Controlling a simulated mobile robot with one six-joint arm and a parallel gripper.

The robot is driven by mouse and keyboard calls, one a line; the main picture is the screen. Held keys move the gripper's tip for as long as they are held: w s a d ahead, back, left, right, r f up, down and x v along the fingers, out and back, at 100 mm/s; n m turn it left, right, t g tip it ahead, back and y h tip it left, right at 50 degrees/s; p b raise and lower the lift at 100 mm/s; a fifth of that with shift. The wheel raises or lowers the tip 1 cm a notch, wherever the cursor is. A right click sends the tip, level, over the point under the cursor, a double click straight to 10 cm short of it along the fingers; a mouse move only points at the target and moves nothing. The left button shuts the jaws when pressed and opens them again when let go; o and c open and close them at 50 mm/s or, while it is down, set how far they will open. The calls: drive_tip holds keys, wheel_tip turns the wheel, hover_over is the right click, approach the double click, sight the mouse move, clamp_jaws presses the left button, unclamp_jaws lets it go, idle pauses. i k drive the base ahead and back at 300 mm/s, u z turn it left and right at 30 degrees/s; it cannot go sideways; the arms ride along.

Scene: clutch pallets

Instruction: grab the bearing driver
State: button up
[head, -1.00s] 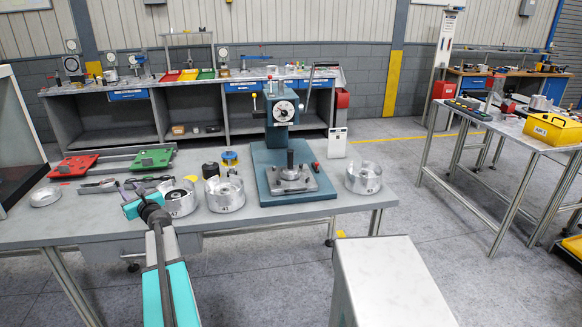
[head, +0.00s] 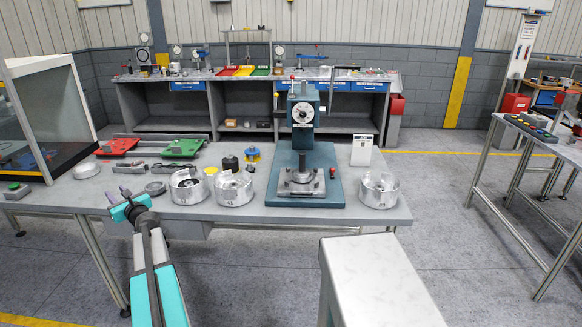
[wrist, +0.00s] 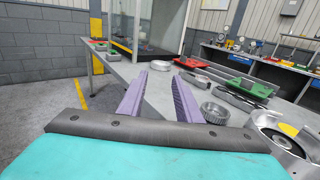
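I cannot tell for certain which piece is the bearing driver. A dark upright rod (head: 302,162) stands on the metal block under the press. A short black cylinder (head: 231,163) stands behind the silver housings, and dark slim tools (head: 130,167) lie on the left part of the bench. My gripper (head: 119,198) is at the bench's front left edge in the head view, apart from these pieces. In the wrist view, its two purple fingers (wrist: 159,84) are spread with nothing between them.
Silver housings (head: 234,189) stand along the bench (head: 270,210), with another (head: 379,190) right of the blue press (head: 303,120). Red (head: 117,146) and green (head: 183,147) trays lie at the back. A clear-sided cabinet (head: 45,120) stands at left. A pale-topped block (head: 380,270) is in front.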

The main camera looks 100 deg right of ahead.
sight(302, 171)
drive_tip(key=u, duration=0.15)
drive_tip(key=k, duration=0.7)
drive_tip(key=z, duration=0.05)
drive_tip(key=i, duration=0.85)
drive_tip(key=z, duration=0.55)
drive_tip(key=i, duration=0.75)
drive_tip(key=z, duration=0.5)
drive_tip(key=i, duration=0.8)
drive_tip(key=z, duration=0.7)
drive_tip(key=i, duration=0.65)
drive_tip(key=z, duration=1.05)
drive_tip(key=i, duration=0.8)
drive_tip(key=z, duration=0.5)
